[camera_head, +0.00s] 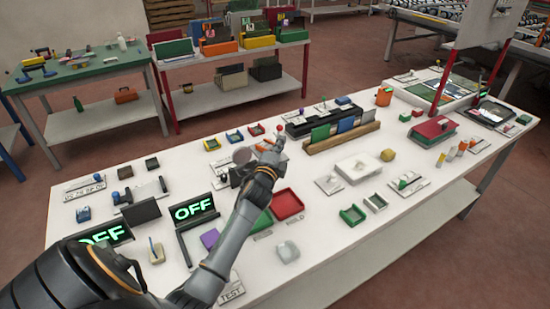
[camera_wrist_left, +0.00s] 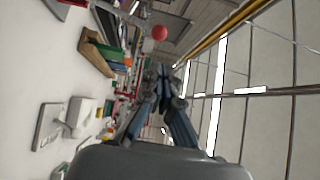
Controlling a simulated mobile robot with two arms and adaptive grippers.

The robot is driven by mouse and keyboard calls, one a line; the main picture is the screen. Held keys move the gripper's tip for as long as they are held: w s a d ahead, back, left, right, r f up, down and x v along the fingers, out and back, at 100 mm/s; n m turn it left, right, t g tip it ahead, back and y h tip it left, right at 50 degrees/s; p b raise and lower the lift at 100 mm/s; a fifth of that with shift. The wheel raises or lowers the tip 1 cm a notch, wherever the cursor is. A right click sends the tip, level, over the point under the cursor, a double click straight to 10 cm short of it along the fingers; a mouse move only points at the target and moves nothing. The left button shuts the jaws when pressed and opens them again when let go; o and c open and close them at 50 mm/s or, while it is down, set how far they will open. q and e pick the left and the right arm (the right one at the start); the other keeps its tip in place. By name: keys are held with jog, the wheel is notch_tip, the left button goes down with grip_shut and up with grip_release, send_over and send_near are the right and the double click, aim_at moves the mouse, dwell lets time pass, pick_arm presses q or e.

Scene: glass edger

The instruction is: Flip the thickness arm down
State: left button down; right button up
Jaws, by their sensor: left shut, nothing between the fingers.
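A red ball knob (camera_head: 280,127) shows just past the tip of my left gripper (camera_head: 270,147), and a red ball (camera_wrist_left: 159,32) also shows at the top of the left wrist view. I take it for the end of the thickness arm; its stem is mostly hidden. A small dark machine with a grey disc (camera_head: 241,155) stands left of the gripper, partly covered by my arm. In the left wrist view the fingers of my left gripper (camera_wrist_left: 163,85) are together and empty, apart from the ball. My right gripper is out of view.
A red tray (camera_head: 287,205) and a green tray (camera_head: 258,222) lie by my forearm. A black rack with coloured panels (camera_head: 322,134) stands right of the gripper. Two OFF displays (camera_head: 194,210) stand at the left. The front right of the white table (camera_head: 335,235) is fairly clear.

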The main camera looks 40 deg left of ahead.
pick_arm(q)
jog(key=v, duration=0.7)
jog(key=shift+d+r+b, duration=0.15)
jog(key=shift+r+b, duration=0.2)
jog(key=shift+b, duration=0.1)
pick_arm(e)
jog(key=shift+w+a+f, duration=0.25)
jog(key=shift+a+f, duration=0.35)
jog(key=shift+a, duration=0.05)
pick_arm(q)
jog(key=shift+w, duration=0.1)
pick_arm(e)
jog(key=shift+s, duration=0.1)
